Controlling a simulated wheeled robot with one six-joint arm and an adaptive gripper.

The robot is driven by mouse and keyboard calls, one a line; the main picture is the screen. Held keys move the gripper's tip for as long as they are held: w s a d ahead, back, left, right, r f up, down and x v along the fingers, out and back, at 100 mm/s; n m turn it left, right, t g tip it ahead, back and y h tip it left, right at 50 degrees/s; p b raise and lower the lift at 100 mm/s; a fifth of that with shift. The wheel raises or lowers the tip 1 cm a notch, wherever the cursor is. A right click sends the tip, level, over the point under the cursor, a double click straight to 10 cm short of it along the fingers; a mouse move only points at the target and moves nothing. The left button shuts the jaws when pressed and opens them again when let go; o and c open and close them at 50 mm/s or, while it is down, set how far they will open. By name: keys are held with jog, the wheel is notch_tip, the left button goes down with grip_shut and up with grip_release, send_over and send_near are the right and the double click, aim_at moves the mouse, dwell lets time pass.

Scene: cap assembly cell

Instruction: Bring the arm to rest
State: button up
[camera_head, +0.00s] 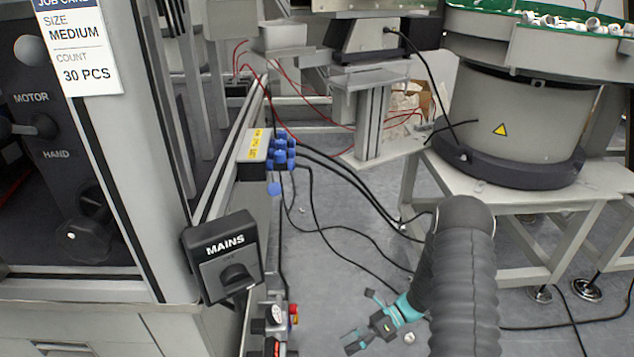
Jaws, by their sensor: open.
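My gripper (352,343) shows at the lower middle of the head view, teal and dark grey, with its fingers pointing down and left. Its fingers are apart, and I see nothing between them. My arm, in a ribbed dark sleeve, comes up from the bottom right and partly hides the wrist. The gripper appears over the grey floor (335,270), apart from the machine at the left.
A MAINS switch box (222,257) and a blue-plug connector box (254,150) sit on the machine frame at the left. A bowl feeder (515,125) stands on a pale table (560,200) at the right. Black cables (345,232) cross between them. Small buttons (276,315) are near the gripper's left.

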jog(key=s+d+r+n+t+h, duration=0.2)
jog(key=s+r+n, duration=0.4)
jog(key=r, duration=0.7)
jog(key=s+d+r+n+t+h, duration=0.2)
jog(key=s+r+n+t+h, duration=0.3)
jog(key=r, duration=0.8)
jog(key=s+d+r+n+t+h, duration=0.2)
jog(key=s+r+n+h, duration=0.4)
jog(key=r+n, duration=0.5)
notch_tip(320, 180, up, 3)
jog(key=shift+s+d+f+t, duration=0.1)
jog(key=shift+s+d+t, duration=0.2)
jog(key=shift+t, duration=0.6)
